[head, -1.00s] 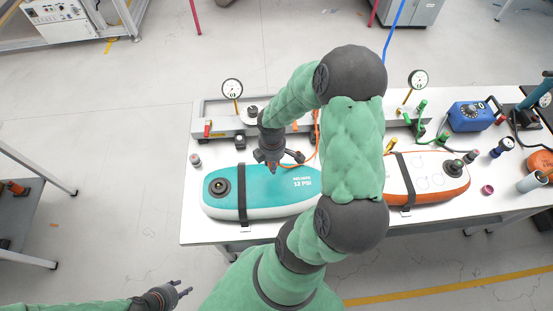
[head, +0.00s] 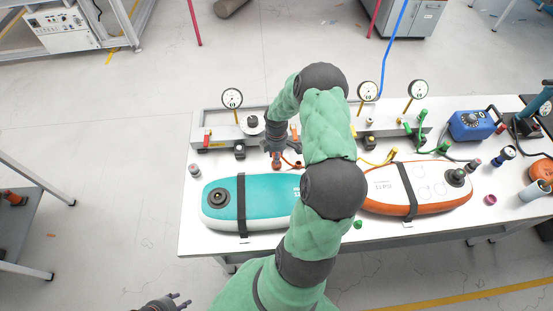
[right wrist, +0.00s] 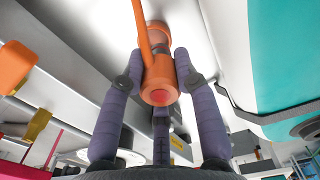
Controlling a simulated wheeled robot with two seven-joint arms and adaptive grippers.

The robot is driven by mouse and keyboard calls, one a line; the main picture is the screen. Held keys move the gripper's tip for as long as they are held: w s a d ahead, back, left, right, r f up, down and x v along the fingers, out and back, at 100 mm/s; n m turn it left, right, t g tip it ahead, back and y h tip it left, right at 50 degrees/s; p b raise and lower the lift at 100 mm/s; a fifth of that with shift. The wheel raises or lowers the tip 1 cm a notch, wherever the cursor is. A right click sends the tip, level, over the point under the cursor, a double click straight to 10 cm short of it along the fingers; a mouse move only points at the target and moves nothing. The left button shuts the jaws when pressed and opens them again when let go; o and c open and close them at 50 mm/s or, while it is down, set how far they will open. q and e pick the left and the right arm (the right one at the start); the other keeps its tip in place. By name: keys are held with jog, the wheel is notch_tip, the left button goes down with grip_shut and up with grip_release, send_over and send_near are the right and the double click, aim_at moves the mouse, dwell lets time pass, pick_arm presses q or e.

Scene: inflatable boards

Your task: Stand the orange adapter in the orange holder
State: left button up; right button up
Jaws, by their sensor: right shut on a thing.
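My right gripper (head: 277,149) is over the back part of the white table, just behind the teal board. In the right wrist view its purple fingers (right wrist: 160,88) are shut around the orange adapter (right wrist: 158,72). An orange hose runs along the adapter's side. The adapter's far end, with a wider orange part around it, is against the white tabletop. I cannot tell whether that part is the orange holder or belongs to the adapter. In the head view orange (head: 277,164) shows just below the fingertips. My left gripper (head: 174,301) is open and empty at the bottom edge, clear of the table.
The teal board (head: 270,190) lies in front of the gripper, and an orange-and-white board (head: 435,180) lies to the right. A grey rail (head: 218,134) with gauges runs along the back. A blue box (head: 468,121) stands at the back right. My arm hides the table's middle.

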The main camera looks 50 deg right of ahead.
jog(key=shift+w+d+f, duration=0.15)
jog(key=shift+d+f, duration=0.05)
jog(key=shift+f, duration=0.1)
jog(key=shift+w+d+f, duration=0.1)
jog(key=shift+d+f, duration=0.1)
jog(key=shift+f, duration=1.5)
jog(key=shift+f+b, duration=0.15)
jog(key=shift+b, duration=0.15)
jog(key=o, duration=1.1)
